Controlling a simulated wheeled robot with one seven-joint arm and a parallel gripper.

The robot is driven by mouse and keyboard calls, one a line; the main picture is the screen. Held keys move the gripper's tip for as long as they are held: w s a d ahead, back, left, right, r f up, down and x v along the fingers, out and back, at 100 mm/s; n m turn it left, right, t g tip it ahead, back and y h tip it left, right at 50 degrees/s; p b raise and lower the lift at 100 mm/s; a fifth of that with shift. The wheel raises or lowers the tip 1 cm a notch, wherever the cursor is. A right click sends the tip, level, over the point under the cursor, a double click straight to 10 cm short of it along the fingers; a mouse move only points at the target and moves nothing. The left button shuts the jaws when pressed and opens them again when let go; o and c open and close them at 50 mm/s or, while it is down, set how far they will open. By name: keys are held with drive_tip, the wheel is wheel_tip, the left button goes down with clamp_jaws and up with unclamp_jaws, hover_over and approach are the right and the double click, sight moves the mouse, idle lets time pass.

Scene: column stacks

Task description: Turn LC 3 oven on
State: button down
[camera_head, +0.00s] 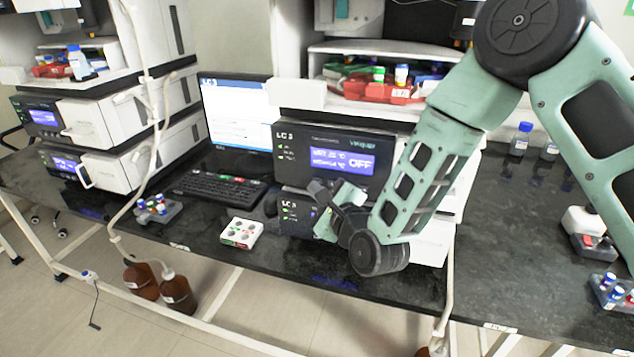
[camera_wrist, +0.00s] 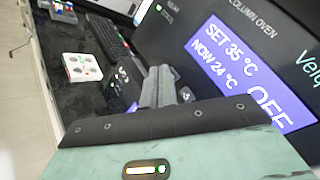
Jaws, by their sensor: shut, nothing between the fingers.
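The LC 3 column oven (camera_head: 341,150) is the upper dark-fronted unit in the middle of the bench in the head view. Its blue display (camera_head: 343,162) reads OFF at the right. In the wrist view the display (camera_wrist: 240,68) reads SET 35 °C, NOW 24 °C and OFF, under the words COLUMN OVEN. Small green marks (camera_head: 281,153) sit at the left of the panel, under the LC 3 label. My gripper (camera_head: 322,192) is shut and empty, low in front of the oven's front. In the wrist view its fingers (camera_wrist: 160,82) are together, left of the display.
A second dark-fronted unit (camera_head: 290,210) sits below the oven, partly hidden by my gripper. A white box (camera_head: 241,232), keyboard (camera_head: 215,188) and monitor (camera_head: 238,110) stand to the left. A red tray (camera_head: 375,92) sits above the oven. Bare bench (camera_head: 520,250) lies right.

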drive_tip(key=shift+w+d, duration=0.1)
drive_tip(key=shift+w, duration=0.3)
idle(0.4)
drive_tip(key=shift+s, duration=0.15)
drive_tip(key=shift+s+a+b, duration=0.25)
drive_tip(key=shift+s+b, duration=0.15)
drive_tip(key=shift+s, duration=0.25)
drive_tip(key=s, duration=0.1)
drive_tip(key=s+a, duration=0.1)
drive_tip(key=s, duration=0.1)
drive_tip(key=s+b, duration=0.1)
drive_tip(key=shift+s+a, duration=0.35)
drive_tip(key=shift+s, duration=0.05)
idle(0.6)
